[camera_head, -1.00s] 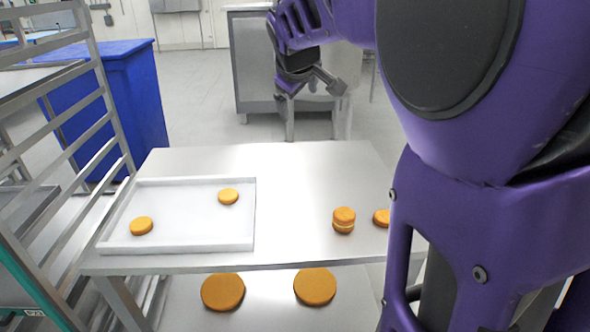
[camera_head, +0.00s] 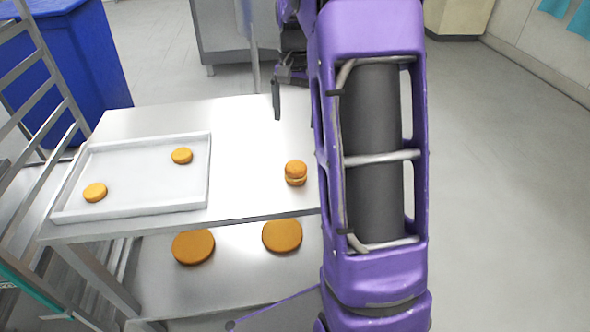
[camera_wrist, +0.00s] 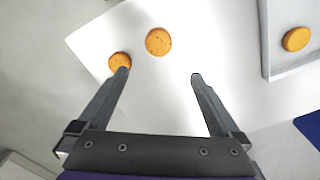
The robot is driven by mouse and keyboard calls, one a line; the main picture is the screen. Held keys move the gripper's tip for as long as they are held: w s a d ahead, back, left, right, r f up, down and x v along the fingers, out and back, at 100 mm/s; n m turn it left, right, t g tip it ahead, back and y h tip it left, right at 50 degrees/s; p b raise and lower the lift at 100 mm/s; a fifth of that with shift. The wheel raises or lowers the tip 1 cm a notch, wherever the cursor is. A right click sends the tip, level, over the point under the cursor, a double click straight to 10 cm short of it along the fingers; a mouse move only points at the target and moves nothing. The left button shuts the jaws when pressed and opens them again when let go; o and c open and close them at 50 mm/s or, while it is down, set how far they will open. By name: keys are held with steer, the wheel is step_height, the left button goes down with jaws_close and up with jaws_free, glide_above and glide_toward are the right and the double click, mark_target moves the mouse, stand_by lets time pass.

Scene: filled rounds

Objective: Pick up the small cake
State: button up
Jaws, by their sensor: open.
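Small orange-brown round cakes are in view. Two lie apart in the tray, one at the front left (camera_head: 95,193) and one at the back right (camera_head: 182,156). A stacked small cake with a pale filling line (camera_head: 296,173) stands on the table right of the tray. In the wrist view, two rounds lie on the table beyond my fingers: a larger-looking one (camera_wrist: 158,42) and one by the left fingertip (camera_wrist: 119,62). My gripper (camera_wrist: 160,73) is open and empty above the table, pointing down. In the head view my arm partly hides it and the table's right end.
The white tray (camera_head: 140,209) covers the left part of the steel table (camera_head: 250,125). Two larger rounds (camera_head: 193,247) (camera_head: 282,235) lie on the lower shelf. A metal rack (camera_head: 55,95) stands at left, with a blue bin (camera_head: 95,60) behind it. Floor at right is clear.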

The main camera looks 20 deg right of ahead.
mark_target(296, 166)
step_height(296, 166, down, 12)
steer(key=shift+r+b, duration=0.15)
steer(key=shift+b, duration=0.2)
steer(key=shift+s+a+f, duration=0.1)
steer(key=shift+s+f, duration=0.1)
steer(key=shift+f, duration=1.15)
steer(key=shift+s+a+f, duration=0.1)
steer(key=shift+s+f, duration=0.1)
steer(key=shift+f, duration=1.15)
steer(key=shift+c, duration=0.2)
steer(key=c, duration=0.7)
